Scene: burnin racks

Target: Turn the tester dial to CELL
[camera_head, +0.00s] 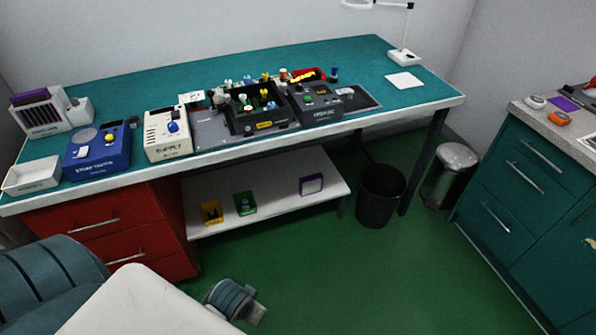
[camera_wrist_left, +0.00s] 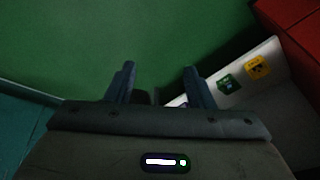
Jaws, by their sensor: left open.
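The tester is a blue box (camera_head: 97,155) near the left end of the teal bench, with lettering on its front too small to read surely. A round yellow dial (camera_head: 109,138) sits on its sloped top; I cannot read its setting or any CELL mark. My left gripper (camera_wrist_left: 160,85) shows in the left wrist view, open and empty, its two fingers apart over the green floor. It is away from the tester, which is not in that view. My right gripper is not clearly seen in either view.
A cream supply box (camera_head: 168,145) with a blue knob stands right of the tester. A white tray (camera_head: 32,174) lies to its left. Red drawers (camera_head: 95,230) and a white lower shelf (camera_head: 275,180) are below the bench. A black bin (camera_head: 380,195) stands on the floor.

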